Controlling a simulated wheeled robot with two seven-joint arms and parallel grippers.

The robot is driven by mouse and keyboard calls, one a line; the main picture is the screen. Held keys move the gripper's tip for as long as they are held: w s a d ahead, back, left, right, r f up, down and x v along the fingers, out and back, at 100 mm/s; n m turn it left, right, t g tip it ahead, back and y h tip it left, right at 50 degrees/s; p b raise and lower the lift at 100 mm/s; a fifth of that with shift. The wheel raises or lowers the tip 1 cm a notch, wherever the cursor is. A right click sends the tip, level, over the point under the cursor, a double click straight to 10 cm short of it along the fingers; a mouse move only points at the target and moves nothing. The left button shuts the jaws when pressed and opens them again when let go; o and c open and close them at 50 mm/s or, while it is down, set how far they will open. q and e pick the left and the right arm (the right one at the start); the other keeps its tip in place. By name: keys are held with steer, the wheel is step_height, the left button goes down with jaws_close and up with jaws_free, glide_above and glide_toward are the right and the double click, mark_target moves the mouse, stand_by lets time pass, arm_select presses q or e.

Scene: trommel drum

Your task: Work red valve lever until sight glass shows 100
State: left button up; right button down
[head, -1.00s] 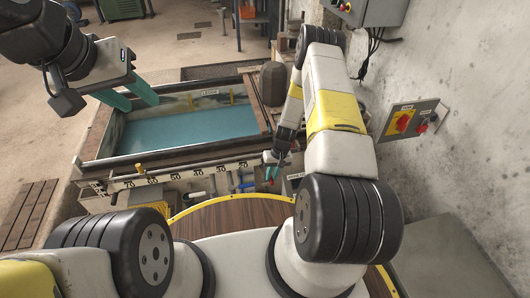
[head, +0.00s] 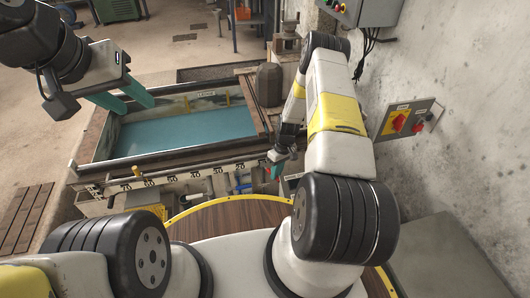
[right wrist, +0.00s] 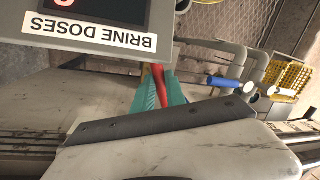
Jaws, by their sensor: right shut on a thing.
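The red lever (right wrist: 158,85) shows in the right wrist view between the teal fingers of my right gripper (right wrist: 160,95), which is shut on it. My left gripper (head: 125,101) is open and empty above the tank's left end. A numbered scale (head: 180,176) runs along the tank front; I cannot tell whether it is the sight glass, or its reading.
The tank (head: 185,132) holds blue-green liquid. A "BRINE DOSES" display box (right wrist: 100,25) sits close to my right gripper, its red digit cut off. A blue-handled valve (right wrist: 222,82) and pipes lie beside it. A switch panel (head: 408,120) is on the right wall.

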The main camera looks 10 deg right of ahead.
steer(key=shift+w+d+n+g+h, duration=0.2)
steer(key=shift+w+d+n, duration=0.45)
steer(key=shift+n, duration=0.55)
steer(key=shift+w+d+n+g+h, duration=0.1)
steer(key=shift+w+d+n+g, duration=0.1)
steer(key=shift+w+d+n, duration=0.75)
steer(key=shift+s+a+n, duration=0.2)
steer(key=shift+s+n, duration=0.15)
steer(key=c, duration=1.4)
jaws_free()
steer(key=shift+o, duration=0.2)
step_height(320, 180, up, 8)
steer(key=w, duration=0.1)
steer(key=shift+d+f, duration=0.15)
steer(key=shift+d, duration=0.3)
steer(key=shift+w, duration=0.1)
